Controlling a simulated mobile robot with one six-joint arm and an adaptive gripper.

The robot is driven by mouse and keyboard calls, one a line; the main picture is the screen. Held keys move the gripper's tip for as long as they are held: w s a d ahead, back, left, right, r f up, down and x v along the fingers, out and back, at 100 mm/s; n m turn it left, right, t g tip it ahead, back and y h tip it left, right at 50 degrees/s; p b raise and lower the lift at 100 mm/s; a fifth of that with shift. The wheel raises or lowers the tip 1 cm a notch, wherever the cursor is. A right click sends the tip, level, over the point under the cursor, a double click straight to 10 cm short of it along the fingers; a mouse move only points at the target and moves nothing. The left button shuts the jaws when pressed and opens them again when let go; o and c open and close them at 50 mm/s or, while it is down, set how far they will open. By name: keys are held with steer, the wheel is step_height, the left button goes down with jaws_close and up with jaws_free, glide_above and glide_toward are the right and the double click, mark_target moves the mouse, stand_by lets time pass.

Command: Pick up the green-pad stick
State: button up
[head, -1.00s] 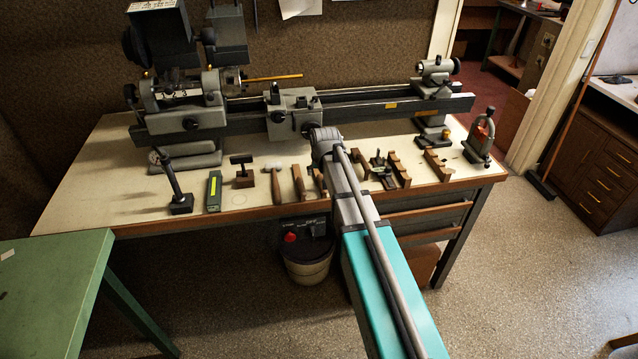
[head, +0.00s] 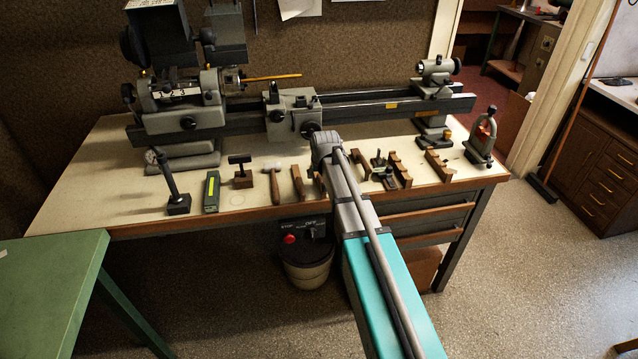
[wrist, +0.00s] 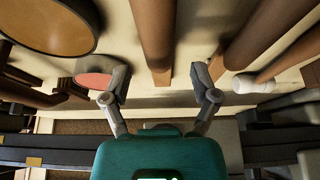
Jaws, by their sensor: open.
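My gripper (wrist: 160,76) is open in the wrist view, its two fingers spread wide. The end of a brown wooden stick (wrist: 154,38) shows between the fingertips, with gaps on both sides; I cannot tell its height against them. A thicker brown stick (wrist: 262,35) lies right of it. A pink-red pad (wrist: 94,80) shows by the left finger. No green pad is clear in either view, so I cannot tell which stick bears it.
A white-headed mallet (wrist: 255,84) lies right of the sticks. A large round tan disc (wrist: 48,20) is at the wrist view's upper left. The lathe bed (head: 365,96) runs behind the tool row. A green-grey box (head: 212,191) and wooden blocks (head: 437,166) flank the row.

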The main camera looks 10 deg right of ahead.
steer(key=shift+b+x, duration=0.8)
steer(key=shift+x, duration=0.4)
jaws_close()
